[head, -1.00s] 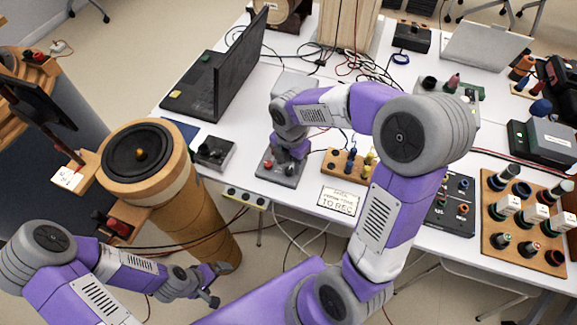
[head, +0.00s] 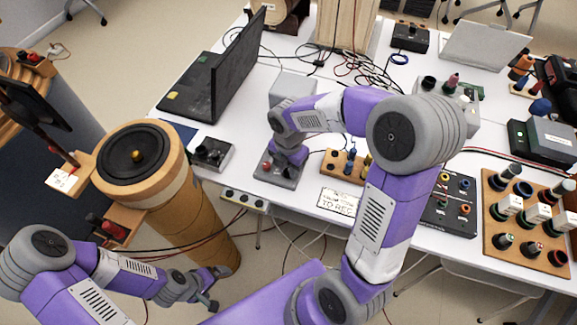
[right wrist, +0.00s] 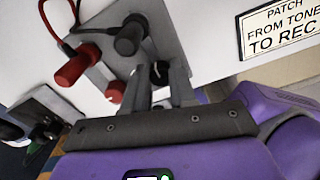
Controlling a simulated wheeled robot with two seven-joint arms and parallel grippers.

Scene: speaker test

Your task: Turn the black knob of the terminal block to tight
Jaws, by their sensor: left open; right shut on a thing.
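The terminal block (head: 285,181) is a grey plate near the table's front edge, with a red knob (head: 267,165) at its left. In the right wrist view the plate (right wrist: 160,22) carries a red plug (right wrist: 76,66) and a black plug (right wrist: 130,36), both with leads, and a smaller red knob (right wrist: 115,92). My right gripper (right wrist: 161,76) is down at the block, shut on a small dark piece, apparently the black knob (right wrist: 161,68), mostly hidden between the fingers. My left gripper (head: 216,287) is open and empty, low beside the wooden cylinder, away from the table.
A patch sign (head: 338,201) and a wooden terminal strip (head: 345,168) lie just right of the block. A small dark box (head: 212,153) and a laptop (head: 215,85) stand left. A speaker on a wooden cylinder (head: 185,215) stands between my left arm and the table.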

